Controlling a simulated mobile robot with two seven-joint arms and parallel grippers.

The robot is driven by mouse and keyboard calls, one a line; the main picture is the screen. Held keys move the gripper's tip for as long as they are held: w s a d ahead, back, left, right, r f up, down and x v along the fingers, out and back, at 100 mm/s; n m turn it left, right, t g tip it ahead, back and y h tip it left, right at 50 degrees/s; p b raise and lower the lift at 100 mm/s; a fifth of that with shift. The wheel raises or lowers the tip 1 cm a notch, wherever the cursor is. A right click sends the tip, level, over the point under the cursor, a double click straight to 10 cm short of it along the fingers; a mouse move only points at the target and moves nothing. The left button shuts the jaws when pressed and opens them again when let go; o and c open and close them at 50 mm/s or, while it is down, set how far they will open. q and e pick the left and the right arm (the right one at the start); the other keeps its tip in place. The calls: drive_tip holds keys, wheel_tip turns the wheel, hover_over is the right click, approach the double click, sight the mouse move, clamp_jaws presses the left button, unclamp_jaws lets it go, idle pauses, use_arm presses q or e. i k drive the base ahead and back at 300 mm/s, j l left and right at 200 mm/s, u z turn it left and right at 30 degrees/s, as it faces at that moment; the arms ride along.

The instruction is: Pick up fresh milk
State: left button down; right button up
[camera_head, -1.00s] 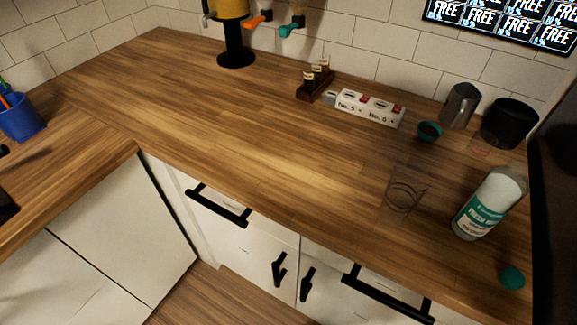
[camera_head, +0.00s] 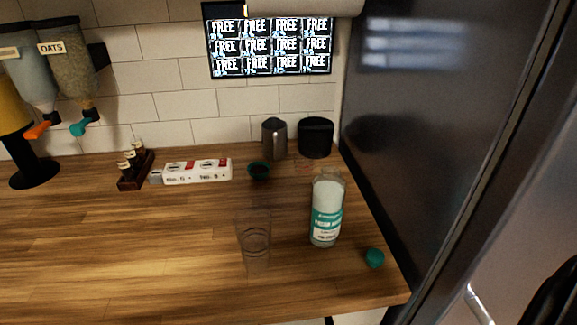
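The fresh milk bottle (camera_head: 327,212) stands upright on the right part of the wooden counter in the head view. It is a pale bottle with a teal and white label, and its top looks uncapped. A teal cap (camera_head: 375,257) lies on the counter to its lower right. A clear empty glass (camera_head: 255,243) stands to its left. Neither of my grippers shows for certain. A dark shape at the lower right edge is too cut off to identify.
The counter (camera_head: 130,255) is clear at the left front. A dark tall fridge-like cabinet (camera_head: 420,110) borders its right end. A white box (camera_head: 197,171) sits further left.

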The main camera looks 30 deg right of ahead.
sight(329, 188)
drive_tip(key=z, duration=1.3)
